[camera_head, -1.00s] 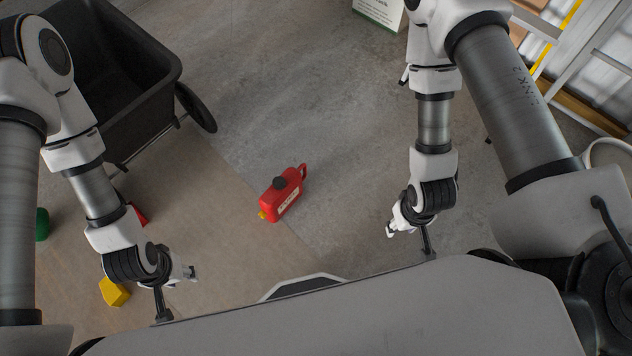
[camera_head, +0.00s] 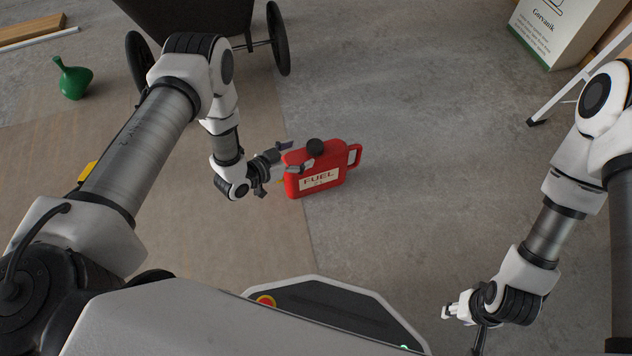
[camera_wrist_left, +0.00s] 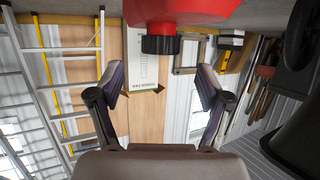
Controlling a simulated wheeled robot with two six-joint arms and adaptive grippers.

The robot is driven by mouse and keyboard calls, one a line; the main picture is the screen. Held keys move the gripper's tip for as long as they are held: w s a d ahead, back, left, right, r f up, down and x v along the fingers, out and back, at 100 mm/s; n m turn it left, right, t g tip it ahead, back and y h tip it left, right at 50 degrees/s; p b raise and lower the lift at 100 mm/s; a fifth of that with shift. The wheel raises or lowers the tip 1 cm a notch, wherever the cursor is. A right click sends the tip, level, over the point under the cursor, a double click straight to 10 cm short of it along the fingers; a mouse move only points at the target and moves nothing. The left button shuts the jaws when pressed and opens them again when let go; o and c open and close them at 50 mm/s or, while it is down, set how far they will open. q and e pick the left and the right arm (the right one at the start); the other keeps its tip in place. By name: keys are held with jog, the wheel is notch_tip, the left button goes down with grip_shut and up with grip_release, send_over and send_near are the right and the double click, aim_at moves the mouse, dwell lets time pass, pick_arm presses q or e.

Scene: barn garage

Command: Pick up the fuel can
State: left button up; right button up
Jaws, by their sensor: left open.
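The red fuel can (camera_head: 322,170) stands upright on the floor, with a black cap on top, a white FUEL label and a handle at its right. My left gripper (camera_head: 296,158) is at the can's left end, close to the cap; I cannot tell whether it touches. In the left wrist view the gripper (camera_wrist_left: 160,88) is open and nothing is between its fingers. The can's black cap (camera_wrist_left: 160,45) and red body show beyond the fingers at the top. My right gripper (camera_head: 447,312) is low at the right, away from the can; its jaws are too small to judge.
A black cart (camera_head: 190,15) stands behind my left arm, its wheels on the floor. A green vase-like object (camera_head: 72,80) is at the far left, and a yellow object (camera_head: 87,172) is partly behind my left arm. A white box (camera_head: 560,30) stands at the back right. The floor right of the can is clear.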

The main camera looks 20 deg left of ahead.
aim_at(312, 147)
pick_arm(q)
jog(key=b+x, duration=0.4)
jog(key=x, duration=0.3)
jog(key=shift+w+d+f, duration=0.1)
jog(key=shift+w+f, duration=0.05)
grip_shut()
